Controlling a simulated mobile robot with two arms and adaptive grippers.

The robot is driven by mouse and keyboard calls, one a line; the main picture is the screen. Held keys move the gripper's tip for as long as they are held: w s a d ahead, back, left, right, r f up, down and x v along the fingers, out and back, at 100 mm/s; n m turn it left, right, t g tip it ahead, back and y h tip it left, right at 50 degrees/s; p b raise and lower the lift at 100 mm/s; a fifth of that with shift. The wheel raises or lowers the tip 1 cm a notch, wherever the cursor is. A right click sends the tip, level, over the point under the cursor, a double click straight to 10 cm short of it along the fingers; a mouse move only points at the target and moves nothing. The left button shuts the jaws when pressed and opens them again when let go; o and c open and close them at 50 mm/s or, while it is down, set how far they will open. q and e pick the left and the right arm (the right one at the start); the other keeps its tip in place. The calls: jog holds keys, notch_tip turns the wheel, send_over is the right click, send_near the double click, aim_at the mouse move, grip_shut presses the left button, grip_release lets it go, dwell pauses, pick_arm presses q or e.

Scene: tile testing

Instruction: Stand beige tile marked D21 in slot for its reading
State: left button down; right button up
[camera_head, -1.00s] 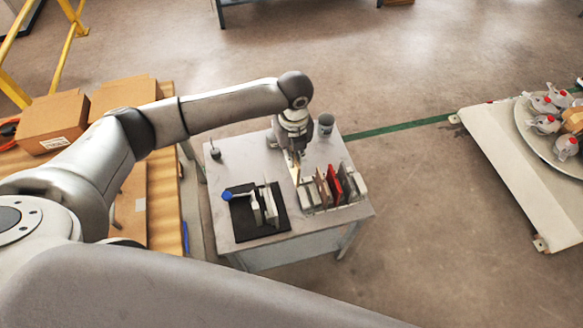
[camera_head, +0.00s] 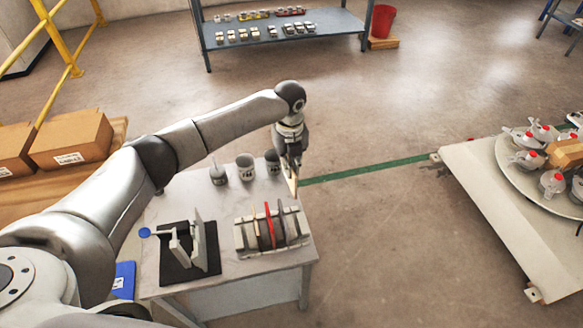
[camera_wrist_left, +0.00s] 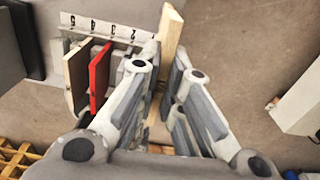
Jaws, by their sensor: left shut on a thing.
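My left gripper (camera_head: 291,170) is shut on a thin beige tile (camera_head: 293,186) and holds it upright, above the far right part of the table. In the left wrist view the tile (camera_wrist_left: 171,35) sticks out between the fingers (camera_wrist_left: 160,85); I cannot read a mark on it. The grey slotted rack (camera_head: 244,243) stands on the table, below and left of the held tile. It holds another beige tile (camera_head: 256,221), a red tile (camera_head: 269,226) and darker pieces. The rack's white number strip (camera_wrist_left: 98,27) shows in the left wrist view. My right gripper is not in view.
A black mat (camera_head: 170,271) with pale upright plates (camera_head: 199,242) and a blue disc (camera_head: 145,232) lies left of the rack. The white table (camera_head: 225,268) has bare space in front of the rack.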

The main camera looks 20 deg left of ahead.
pick_arm(q)
jog(key=s+d+f+p, duration=0.1)
jog(key=s+d+f, duration=0.3)
jog(key=s, duration=0.3)
jog(key=shift+s+f+m, duration=0.3)
dwell(1.5)
jog(key=shift+d+p, duration=0.1)
jog(key=shift+p, duration=0.25)
jog(key=shift+s+d+p, duration=0.2)
jog(key=shift+s+p, duration=0.15)
jog(key=shift+p, duration=0.1)
jog(key=shift+f, duration=0.15)
jog(key=shift+f+b, duration=0.6)
jog(key=shift+f, duration=0.85)
